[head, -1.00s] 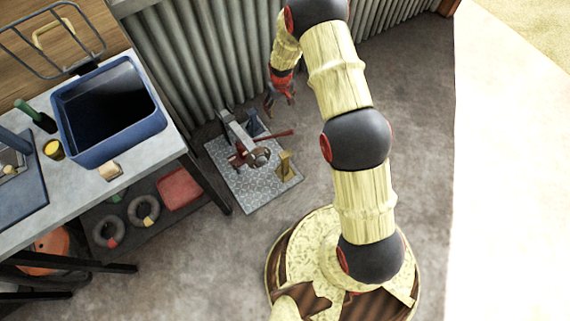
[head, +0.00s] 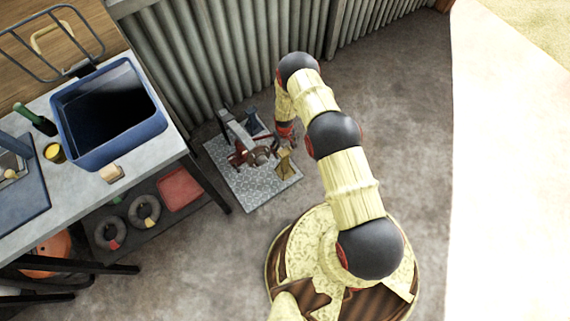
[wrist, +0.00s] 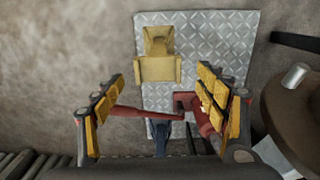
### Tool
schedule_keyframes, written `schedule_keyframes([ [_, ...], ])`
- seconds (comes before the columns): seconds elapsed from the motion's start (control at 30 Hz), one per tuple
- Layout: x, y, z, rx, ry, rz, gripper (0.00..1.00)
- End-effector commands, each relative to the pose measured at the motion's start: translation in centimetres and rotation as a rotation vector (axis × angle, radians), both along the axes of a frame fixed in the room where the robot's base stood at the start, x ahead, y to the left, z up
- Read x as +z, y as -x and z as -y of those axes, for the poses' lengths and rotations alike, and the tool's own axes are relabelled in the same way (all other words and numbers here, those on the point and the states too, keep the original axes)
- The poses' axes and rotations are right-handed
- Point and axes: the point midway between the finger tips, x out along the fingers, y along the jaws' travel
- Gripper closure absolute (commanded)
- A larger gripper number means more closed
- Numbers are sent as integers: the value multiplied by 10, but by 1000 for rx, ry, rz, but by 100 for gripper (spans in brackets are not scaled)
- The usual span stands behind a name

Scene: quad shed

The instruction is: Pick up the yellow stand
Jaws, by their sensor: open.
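The yellow stand (head: 285,166) is on the right edge of a grey tread-patterned metal plate (head: 248,194) on the floor. In the wrist view the stand (wrist: 158,68) is upper centre, ahead of my fingertips and not between them. My gripper (wrist: 160,84) is open and empty, its two yellow-padded fingers spread wide. In the head view my gripper (head: 290,142) is above the back right of the plate, just behind the stand, partly hidden by my arm.
A red-handled grey tool (head: 240,138) and a blue stand (head: 255,121) share the plate, close to my gripper. A corrugated wall (head: 200,60) stands behind. A workbench with a blue bin (head: 110,145) is at left. The floor right of the plate is clear.

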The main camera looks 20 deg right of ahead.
Motion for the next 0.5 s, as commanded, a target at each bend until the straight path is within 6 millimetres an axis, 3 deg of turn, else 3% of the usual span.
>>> schedule_keyframes([
  [0.33,-45,1,3,0,0,0,27],
  [0.5,-49,0,3,0,0,2,27],
])
